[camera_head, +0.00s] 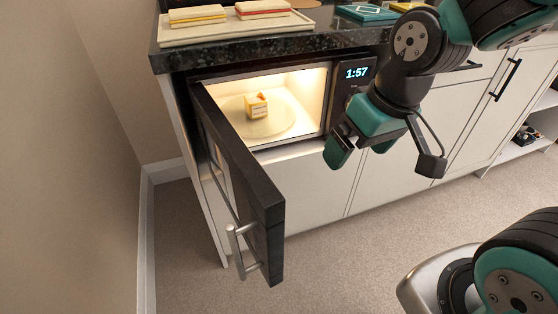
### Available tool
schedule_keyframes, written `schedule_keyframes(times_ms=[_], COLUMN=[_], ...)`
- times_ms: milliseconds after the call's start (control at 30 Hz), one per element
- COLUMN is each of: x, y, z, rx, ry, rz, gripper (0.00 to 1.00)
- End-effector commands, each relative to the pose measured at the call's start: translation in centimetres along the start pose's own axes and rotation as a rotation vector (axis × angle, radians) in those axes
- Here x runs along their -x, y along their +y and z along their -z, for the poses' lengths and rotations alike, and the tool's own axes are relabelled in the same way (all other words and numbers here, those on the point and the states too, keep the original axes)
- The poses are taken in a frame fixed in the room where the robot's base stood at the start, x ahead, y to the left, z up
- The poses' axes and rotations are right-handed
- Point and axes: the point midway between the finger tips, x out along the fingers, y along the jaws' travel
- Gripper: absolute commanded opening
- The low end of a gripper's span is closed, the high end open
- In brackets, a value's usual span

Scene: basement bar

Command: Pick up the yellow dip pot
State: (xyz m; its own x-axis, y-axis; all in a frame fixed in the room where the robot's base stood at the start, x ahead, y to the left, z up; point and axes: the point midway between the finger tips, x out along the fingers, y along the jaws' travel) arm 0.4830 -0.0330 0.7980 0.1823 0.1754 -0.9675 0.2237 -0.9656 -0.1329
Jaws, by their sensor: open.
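A small yellow and white item (256,105) with a reddish top sits on the round turntable (285,125) inside the lit microwave (318,90). It is the only mostly yellow small thing I see, but it looks boxy, and I cannot tell for sure that it is the dip pot. The microwave door (245,175) is swung open towards me. My gripper (339,152) is in front of the cabinet, right of the microwave opening and apart from the item. It is open, with nothing seen in it; its fingers are partly hidden by one another.
The open door with its metal handle (240,245) juts out left of the opening, near the wall (85,140). A tray (235,32) with two sandwich-like items and a teal thing (365,13) are on the dark counter (270,48). The carpet (340,260) in front is clear.

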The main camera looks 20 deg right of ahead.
Motion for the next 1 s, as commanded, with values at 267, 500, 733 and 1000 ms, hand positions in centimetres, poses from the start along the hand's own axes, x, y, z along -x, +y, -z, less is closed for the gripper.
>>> schedule_keyframes(times_ms=[267,500,733,1000], x=[-13.9,-18.8,-18.4,-18.9], y=[8.1,14.8,13.2,4.4], z=[0.4,7.5,16.6,22.0], rx=[0.035,0.652,1.545,2.343], ry=[0.08,0.18,0.095,-0.168], rz=[-0.206,-0.652,-1.217,-1.849], gripper=[0.96,0.96,0.96,0.96])
